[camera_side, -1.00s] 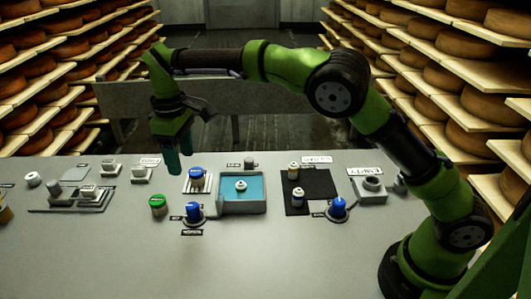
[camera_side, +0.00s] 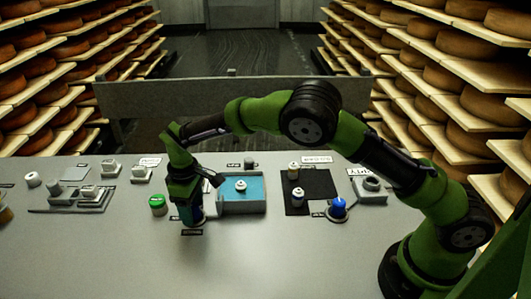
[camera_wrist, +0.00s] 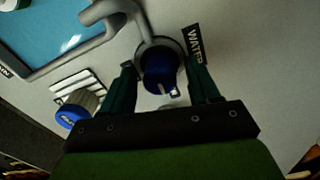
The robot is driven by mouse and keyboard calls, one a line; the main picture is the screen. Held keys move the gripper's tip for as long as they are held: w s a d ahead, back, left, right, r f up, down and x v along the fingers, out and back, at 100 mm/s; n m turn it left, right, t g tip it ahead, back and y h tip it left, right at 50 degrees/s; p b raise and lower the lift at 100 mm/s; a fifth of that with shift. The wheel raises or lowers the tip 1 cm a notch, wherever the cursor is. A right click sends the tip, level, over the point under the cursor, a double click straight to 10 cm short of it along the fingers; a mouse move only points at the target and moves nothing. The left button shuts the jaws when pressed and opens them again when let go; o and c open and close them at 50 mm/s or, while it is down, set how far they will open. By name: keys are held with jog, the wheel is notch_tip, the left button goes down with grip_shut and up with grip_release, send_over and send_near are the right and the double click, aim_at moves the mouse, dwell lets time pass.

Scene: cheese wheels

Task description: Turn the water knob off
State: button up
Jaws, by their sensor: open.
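The water knob (camera_wrist: 160,75) is a blue cap on a round grey base, beside a black label reading WATER (camera_wrist: 195,45) in the wrist view. My gripper (camera_wrist: 158,65) is open, with one finger on each side of the knob. I cannot tell whether the fingers touch it. In the side view my gripper (camera_side: 189,220) points down at the table and hides most of the knob. A grey curved spout (camera_wrist: 100,12) runs from the knob's base to the blue basin (camera_wrist: 60,25), which also shows in the side view (camera_side: 250,207).
Another blue knob (camera_side: 338,206) and a black mat (camera_side: 312,178) are at right. The front table area is clear.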

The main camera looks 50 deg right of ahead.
jog(key=c, duration=1)
jog(key=shift+c, duration=0.2)
